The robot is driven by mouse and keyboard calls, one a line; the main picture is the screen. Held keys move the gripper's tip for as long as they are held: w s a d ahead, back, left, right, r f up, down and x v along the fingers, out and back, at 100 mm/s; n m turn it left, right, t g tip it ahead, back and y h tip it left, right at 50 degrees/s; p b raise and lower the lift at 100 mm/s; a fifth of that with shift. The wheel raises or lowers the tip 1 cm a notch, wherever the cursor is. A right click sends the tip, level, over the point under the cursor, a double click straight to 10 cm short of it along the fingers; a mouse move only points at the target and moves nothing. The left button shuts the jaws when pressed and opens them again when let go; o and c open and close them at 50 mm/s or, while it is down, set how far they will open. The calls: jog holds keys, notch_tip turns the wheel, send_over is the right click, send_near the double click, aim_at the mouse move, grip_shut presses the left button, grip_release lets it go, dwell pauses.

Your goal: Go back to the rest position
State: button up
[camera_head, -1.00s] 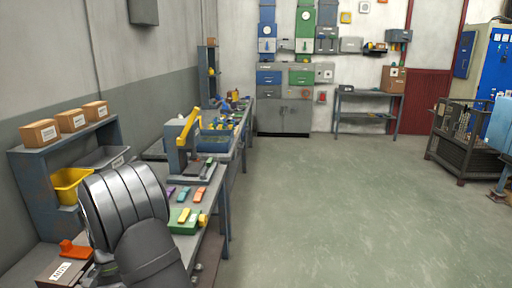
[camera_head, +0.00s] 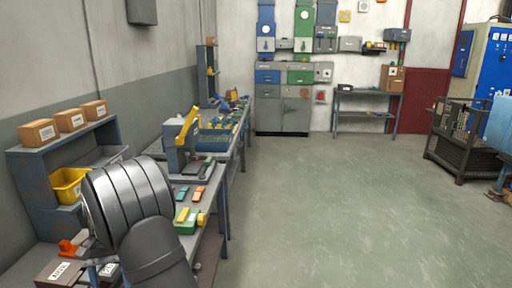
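My arm (camera_head: 135,205) rises from the bottom edge at the lower left, its thick grey ribbed link in front of the workbench (camera_head: 218,205). My gripper is not in view, so I cannot see whether it holds anything. A green block with a yellow piece on it (camera_head: 187,219) lies on the bench just right of my arm. Small coloured pieces, among them an orange one (camera_head: 198,192), lie behind it. My arm hides part of the bench and of what lies there.
A yellow-handled press (camera_head: 182,143) stands on the bench. A shelf (camera_head: 33,160) at left carries cardboard boxes (camera_head: 72,120) and a yellow bin (camera_head: 68,186). An orange item (camera_head: 68,247) and labelled boxes (camera_head: 62,270) are at lower left.

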jog(key=v, duration=1)
jog(key=x, duration=1.7)
jog(key=shift+s+d+f, duration=0.1)
jog(key=shift+s+f, duration=0.15)
jog(key=shift+f, duration=0.1)
jog(key=n, duration=0.2)
jog(key=n+h, duration=0.1)
jog(key=n, duration=0.1)
jog(key=shift+t+h, duration=0.3)
jog(key=n+t+h, duration=0.1)
jog(key=n, duration=0.3)
jog(key=shift+s, duration=0.15)
jog(key=n+t, duration=0.2)
jog(key=n, duration=0.2)
jog(key=shift+s+n, duration=0.1)
jog(key=shift+n, duration=0.2)
jog(key=n+t, duration=0.1)
jog(key=n, duration=0.3)
jog(key=shift+s+t, duration=0.1)
jog(key=shift+t, duration=0.2)
